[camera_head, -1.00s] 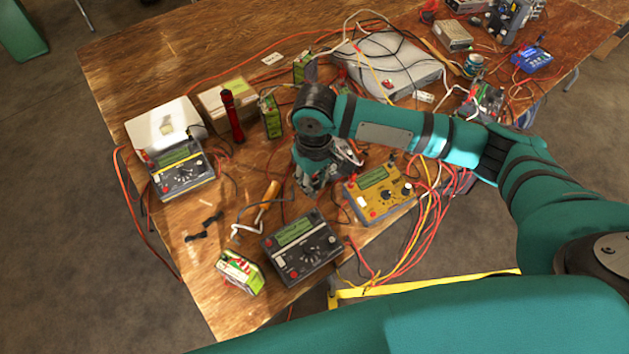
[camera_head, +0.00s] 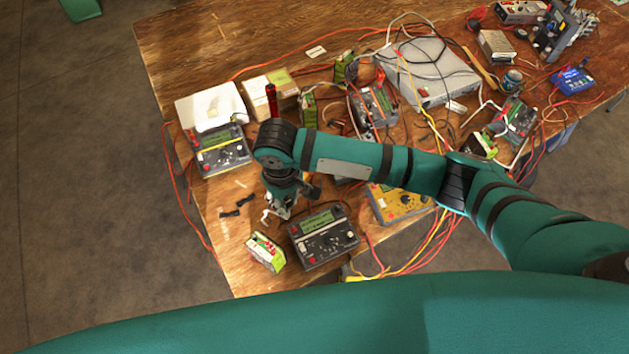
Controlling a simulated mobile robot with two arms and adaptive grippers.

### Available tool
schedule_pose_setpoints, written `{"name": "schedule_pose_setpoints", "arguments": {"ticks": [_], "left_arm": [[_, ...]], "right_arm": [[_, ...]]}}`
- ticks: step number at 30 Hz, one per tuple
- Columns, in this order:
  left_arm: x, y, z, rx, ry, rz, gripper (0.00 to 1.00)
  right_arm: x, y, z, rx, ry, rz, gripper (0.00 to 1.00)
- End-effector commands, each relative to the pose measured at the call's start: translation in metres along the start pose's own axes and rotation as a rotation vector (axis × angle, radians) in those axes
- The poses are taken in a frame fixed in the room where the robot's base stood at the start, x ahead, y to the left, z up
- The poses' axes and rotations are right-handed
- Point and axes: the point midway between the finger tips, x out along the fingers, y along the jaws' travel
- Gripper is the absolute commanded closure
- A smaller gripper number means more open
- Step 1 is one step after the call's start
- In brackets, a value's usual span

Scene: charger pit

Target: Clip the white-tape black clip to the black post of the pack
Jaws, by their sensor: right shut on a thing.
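My right gripper (camera_head: 279,210) points down over the left front of the bench, behind the dark grey charger. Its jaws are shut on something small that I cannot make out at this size. A bit of white shows beside the fingertips; I cannot tell whether it is a wire or tape on a clip. A green, white and red pack (camera_head: 265,252) sits on the bench just in front of the gripper, apart from it; its posts are too small to tell. Two small black pieces (camera_head: 237,205) lie to the gripper's left. My left gripper is out of view.
The dark grey charger (camera_head: 324,237) stands right of the pack, a yellow charger (camera_head: 401,203) beyond it. Another charger (camera_head: 222,152) and a red torch (camera_head: 272,101) are behind. Red and yellow wires crowd the front edge. Bare wood (camera_head: 225,265) lies left of the pack.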

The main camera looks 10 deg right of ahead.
Motion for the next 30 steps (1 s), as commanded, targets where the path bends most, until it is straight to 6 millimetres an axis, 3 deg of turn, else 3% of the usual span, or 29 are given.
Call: {"name": "schedule_pose_setpoints", "arguments": {"ticks": [6,14,18,30], "left_arm": [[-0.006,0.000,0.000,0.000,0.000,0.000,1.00],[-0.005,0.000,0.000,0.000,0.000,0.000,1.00],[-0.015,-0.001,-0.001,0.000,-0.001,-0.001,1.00],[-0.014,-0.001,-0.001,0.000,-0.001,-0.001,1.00]], "right_arm": [[-0.001,-0.055,-0.012,-0.090,0.000,-0.002,1.00],[0.000,-0.098,-0.022,-0.164,0.000,0.000,1.00],[-0.002,-0.097,-0.022,-0.162,0.000,0.001,1.00],[0.000,-0.097,-0.022,-0.162,0.001,0.000,1.00]]}}
